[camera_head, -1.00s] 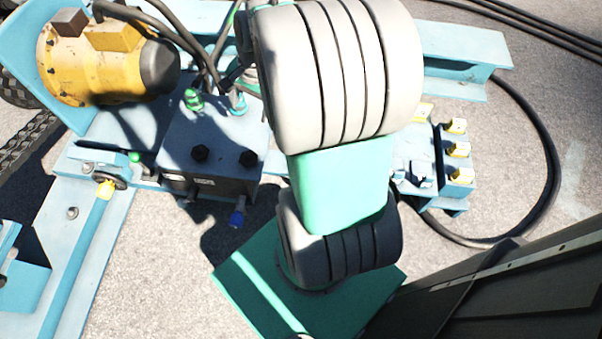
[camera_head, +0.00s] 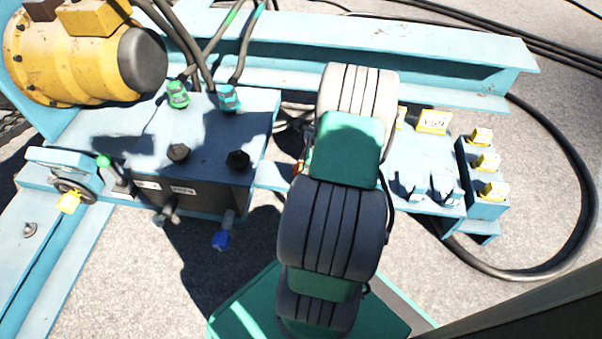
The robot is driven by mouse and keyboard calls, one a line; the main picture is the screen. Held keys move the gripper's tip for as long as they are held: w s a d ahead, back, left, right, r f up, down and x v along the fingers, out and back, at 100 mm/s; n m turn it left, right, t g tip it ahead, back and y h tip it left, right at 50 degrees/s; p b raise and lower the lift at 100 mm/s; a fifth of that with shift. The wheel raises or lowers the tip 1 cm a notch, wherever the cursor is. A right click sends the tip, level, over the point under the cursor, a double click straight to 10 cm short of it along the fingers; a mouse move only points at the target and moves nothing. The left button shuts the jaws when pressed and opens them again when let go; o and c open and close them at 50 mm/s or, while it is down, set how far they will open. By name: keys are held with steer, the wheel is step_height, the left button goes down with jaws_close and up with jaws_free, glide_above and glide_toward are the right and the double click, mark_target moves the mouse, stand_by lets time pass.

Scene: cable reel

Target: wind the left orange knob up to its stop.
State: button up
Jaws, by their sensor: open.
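A small orange piece (camera_head: 299,168) shows at the left edge of my arm, beside the light blue frame. Most of it is hidden, and I cannot tell whether it is the left orange knob. No other orange knob can be made out. My grey and green arm rises through the middle of the view and covers the part of the frame behind it. My gripper is not in view, hidden behind the arm, so its place relative to any knob cannot be seen.
A dark valve block (camera_head: 190,190) with green, black and blue fittings stands left of my arm. A yellow motor (camera_head: 75,60) is at the upper left. A light blue panel with yellow-capped levers (camera_head: 487,162) is at right. A black hose (camera_head: 578,190) loops around it.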

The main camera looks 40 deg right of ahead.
steer(key=shift+w+a+f, duration=0.1)
steer(key=shift+f, duration=0.1)
steer(key=c, duration=1.3)
